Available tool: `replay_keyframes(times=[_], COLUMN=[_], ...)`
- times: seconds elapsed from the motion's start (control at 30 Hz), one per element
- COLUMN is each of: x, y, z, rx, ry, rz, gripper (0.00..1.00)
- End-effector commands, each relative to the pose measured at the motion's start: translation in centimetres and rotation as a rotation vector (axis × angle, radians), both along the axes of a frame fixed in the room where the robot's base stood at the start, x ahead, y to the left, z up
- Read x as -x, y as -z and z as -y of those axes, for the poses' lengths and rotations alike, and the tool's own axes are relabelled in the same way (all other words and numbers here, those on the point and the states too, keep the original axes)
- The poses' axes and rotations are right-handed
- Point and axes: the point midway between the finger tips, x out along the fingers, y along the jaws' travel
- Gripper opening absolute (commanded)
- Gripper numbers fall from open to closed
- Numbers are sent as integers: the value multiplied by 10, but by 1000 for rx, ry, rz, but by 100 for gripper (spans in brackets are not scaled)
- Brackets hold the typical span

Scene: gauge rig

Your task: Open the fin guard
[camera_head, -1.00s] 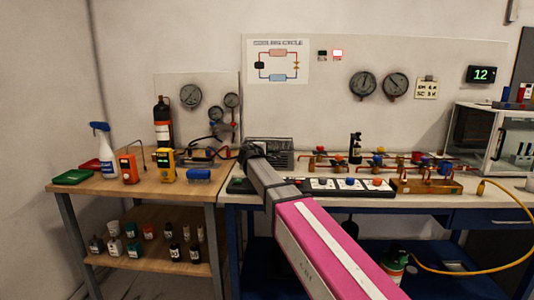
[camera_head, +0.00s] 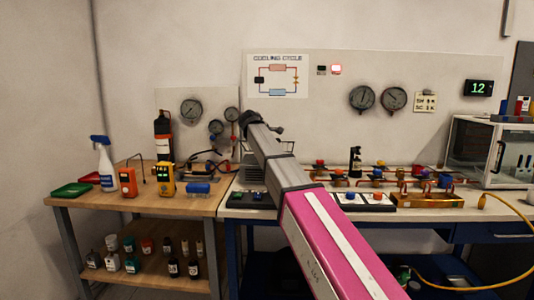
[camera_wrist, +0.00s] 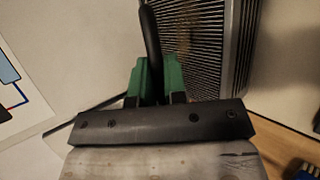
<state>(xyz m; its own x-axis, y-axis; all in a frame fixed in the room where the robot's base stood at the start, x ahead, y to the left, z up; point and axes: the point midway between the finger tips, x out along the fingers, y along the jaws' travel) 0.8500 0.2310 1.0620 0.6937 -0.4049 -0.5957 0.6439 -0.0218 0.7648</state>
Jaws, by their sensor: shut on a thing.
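In the wrist view my gripper (camera_wrist: 158,80) has its green fingers closed around a dark curved bar (camera_wrist: 151,40), which looks like a handle. Beside it on the right is a grey louvred panel (camera_wrist: 200,35) with a pale frame, seen at a slant; it looks like the fin guard or the finned unit behind it. In the head view my gripper (camera_head: 250,119) is high, above the bench and in front of the wall board. The finned unit (camera_head: 251,172) shows below it, partly hidden by my arm. The guard's exact angle is hard to tell.
A wooden bench (camera_head: 130,196) at left carries a spray bottle (camera_head: 104,165), orange and yellow meters and trays. Valves and copper pipes (camera_head: 385,178) stand right of my arm. Gauges (camera_head: 376,98) hang on the board. A yellow hose (camera_head: 515,213) hangs at far right.

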Motion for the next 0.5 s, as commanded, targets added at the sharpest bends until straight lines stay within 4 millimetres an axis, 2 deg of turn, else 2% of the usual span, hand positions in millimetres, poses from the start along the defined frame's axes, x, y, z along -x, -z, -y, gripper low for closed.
replay_keyframes(times=[0.03,0.1,0.4,0.5], x=[-13,-21,-54,-65], y=[-15,-27,-64,-74], z=[-2,-2,0,1], rx=[-3,-3,-10,-10], ry=[1,1,1,1], rz=[-41,-104,-318,-311], gripper=[0,0,0,0])
